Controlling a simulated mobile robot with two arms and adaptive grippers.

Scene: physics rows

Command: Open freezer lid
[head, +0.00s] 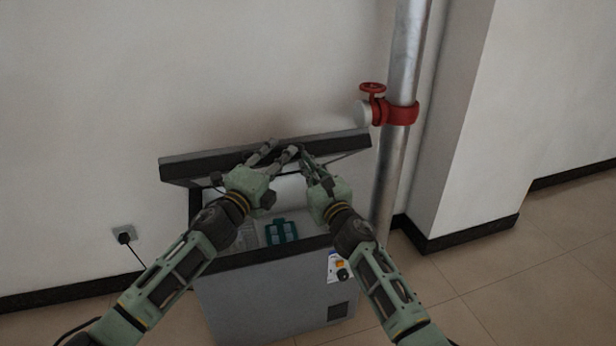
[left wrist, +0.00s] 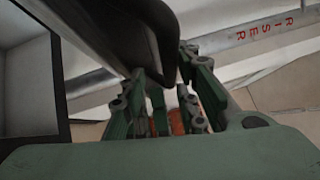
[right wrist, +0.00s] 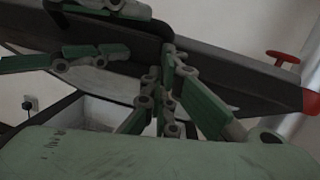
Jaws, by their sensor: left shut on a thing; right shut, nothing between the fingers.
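The grey chest freezer (head: 250,305) stands against the wall. Its dark-edged lid (head: 200,166) is raised and tilted, with the interior showing beneath. My left gripper (head: 276,154) is shut on the lid's edge near its middle; in the left wrist view the dark lid edge (left wrist: 140,35) lies at the fingers. My right gripper (head: 305,158) is shut and empty close beside it, at the lid's underside. In the right wrist view the lid (right wrist: 215,70) spans behind the closed right fingers (right wrist: 162,85). My forearms hide part of the opening.
A teal item (head: 282,232) lies inside the freezer. A metal riser pipe (head: 392,165) with a red valve (head: 373,88) stands close to the lid's right end. A wall socket (head: 123,233) with a plugged cord is at left. Floor at right is clear.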

